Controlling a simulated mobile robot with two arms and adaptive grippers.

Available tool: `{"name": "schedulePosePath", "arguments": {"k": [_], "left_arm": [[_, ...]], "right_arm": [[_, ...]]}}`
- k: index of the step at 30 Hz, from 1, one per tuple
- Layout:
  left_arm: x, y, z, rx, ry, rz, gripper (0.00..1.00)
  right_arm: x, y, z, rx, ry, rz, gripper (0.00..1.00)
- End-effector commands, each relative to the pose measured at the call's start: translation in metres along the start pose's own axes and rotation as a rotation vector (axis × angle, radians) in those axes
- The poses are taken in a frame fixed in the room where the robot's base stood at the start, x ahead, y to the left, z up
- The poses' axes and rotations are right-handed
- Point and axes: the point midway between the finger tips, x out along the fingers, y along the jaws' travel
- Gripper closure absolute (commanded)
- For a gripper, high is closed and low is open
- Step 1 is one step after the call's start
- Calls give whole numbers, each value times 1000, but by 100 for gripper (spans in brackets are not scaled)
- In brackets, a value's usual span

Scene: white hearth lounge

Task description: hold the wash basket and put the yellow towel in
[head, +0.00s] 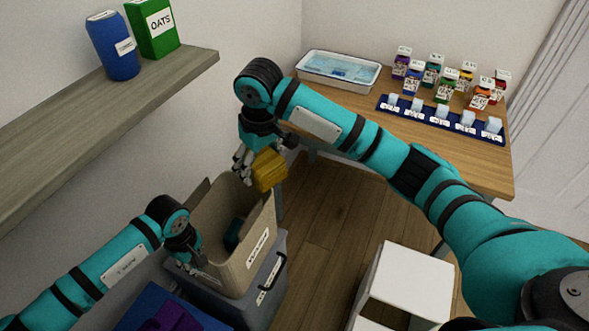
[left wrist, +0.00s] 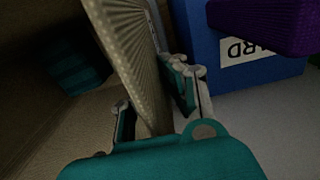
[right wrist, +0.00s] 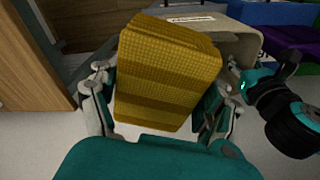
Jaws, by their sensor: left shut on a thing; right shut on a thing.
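The beige wash basket (head: 262,238) stands on a grey lidded bin, with a dark teal cloth (head: 234,232) inside; the cloth also shows in the left wrist view (left wrist: 78,66). My left gripper (head: 186,258) is shut on the basket's near-left wall, which runs between its fingers in the left wrist view (left wrist: 134,60). My right gripper (head: 250,172) is shut on the folded yellow towel (head: 269,171) and holds it above the basket's far end. The towel fills the space between the fingers in the right wrist view (right wrist: 168,75).
The grey bin (head: 262,297) is under the basket. A blue box (head: 140,307) with purple cloth stands at the lower left. A wooden table (head: 350,105) bears a water tray, several bottles and a blue rack. A shelf (head: 120,95) juts out above left. A white stool (head: 408,280) stands right.

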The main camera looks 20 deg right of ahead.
Motion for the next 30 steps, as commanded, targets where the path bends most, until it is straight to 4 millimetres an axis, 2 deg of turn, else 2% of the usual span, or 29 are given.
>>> {"name": "schedulePosePath", "arguments": {"k": [1, 3, 9, 15, 30], "left_arm": [[0, 0, 0, -1, 1, 1, 100], [0, 0, 0, -1, 1, 1, 100], [0, 0, 0, -1, 1, 1, 100], [0, 0, 0, -1, 0, 1, 100], [0, 0, 0, -1, 0, 1, 100]], "right_arm": [[8, -10, -15, -56, -2, -11, 59], [18, -19, -31, -138, -1, -21, 59], [40, -39, -57, -308, 0, -39, 59], [49, -44, -63, -363, 1, -43, 59], [85, -43, -58, -362, -1, -43, 59]]}}
